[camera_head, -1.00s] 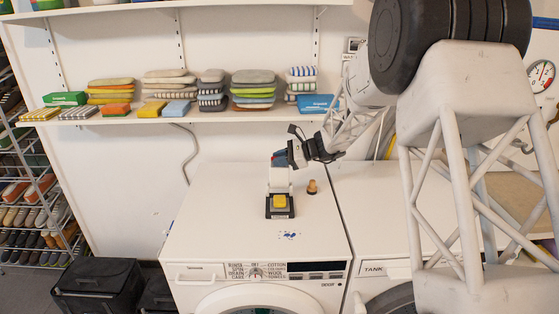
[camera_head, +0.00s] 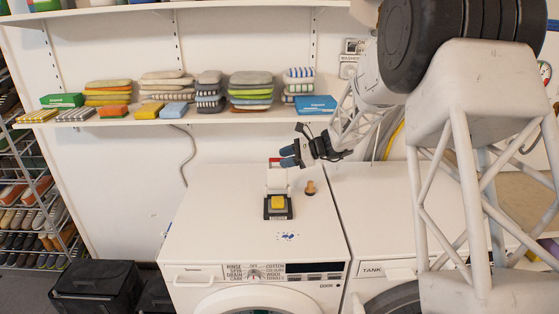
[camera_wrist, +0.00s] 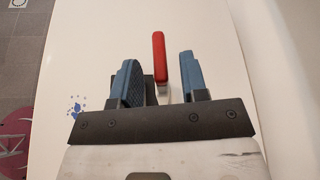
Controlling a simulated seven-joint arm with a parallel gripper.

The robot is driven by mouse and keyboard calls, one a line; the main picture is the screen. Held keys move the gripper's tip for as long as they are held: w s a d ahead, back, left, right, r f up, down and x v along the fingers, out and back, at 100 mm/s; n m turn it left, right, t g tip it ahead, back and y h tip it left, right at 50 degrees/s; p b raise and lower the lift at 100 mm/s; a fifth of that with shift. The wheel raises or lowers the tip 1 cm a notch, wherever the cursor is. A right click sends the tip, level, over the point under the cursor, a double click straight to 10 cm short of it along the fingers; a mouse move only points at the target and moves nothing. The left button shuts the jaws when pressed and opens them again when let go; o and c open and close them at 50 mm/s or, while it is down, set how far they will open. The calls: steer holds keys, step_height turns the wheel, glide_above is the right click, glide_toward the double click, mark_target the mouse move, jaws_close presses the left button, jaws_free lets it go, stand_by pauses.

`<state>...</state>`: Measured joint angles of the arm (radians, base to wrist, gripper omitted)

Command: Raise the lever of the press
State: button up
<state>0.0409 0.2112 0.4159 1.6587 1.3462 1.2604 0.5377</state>
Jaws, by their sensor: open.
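The press (camera_head: 278,186) stands on the white washing machine, a white body on a dark base with a yellow block (camera_head: 278,202) at its front. Its red lever (camera_head: 275,161) shows at the top of the press. In the wrist view the red lever (camera_wrist: 159,58) lies between the two blue fingers, apart from both and nearer the right one. My gripper (camera_head: 287,157) is open at the top of the press, reaching in from the right; it also shows in the wrist view (camera_wrist: 158,80). Most of the press body is hidden there behind the fingers and gripper mount.
A small orange-brown peg-like object (camera_head: 310,188) stands right of the press. A shelf (camera_head: 215,115) with folded cloths and boxes runs along the wall behind. The front of the washer top (camera_head: 220,230) is mostly clear, with blue marks (camera_head: 288,236).

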steer(key=shift+v, duration=2.3)
steer(key=shift+s, duration=0.1)
steer(key=s+d+r+n+g+h, duration=0.1)
steer(key=s+r+n+h, duration=0.25)
steer(key=s, duration=0.85)
steer(key=s+r+n+g+h, duration=0.1)
steer(key=s+r+n+h, duration=0.25)
steer(key=s, duration=0.95)
steer(key=s+d+n+t+h, duration=0.1)
steer(key=s+d+n+h, duration=0.2)
steer(key=s, duration=1.1)
steer(key=s+d+f+n+t+h, duration=0.1)
steer(key=s+d+n+h, duration=0.2)
steer(key=s, duration=1.1)
steer(key=shift+d+n+t+h, duration=0.3)
steer(key=shift+d+n+h, duration=0.1)
steer(key=shift+d+n, duration=0.7)
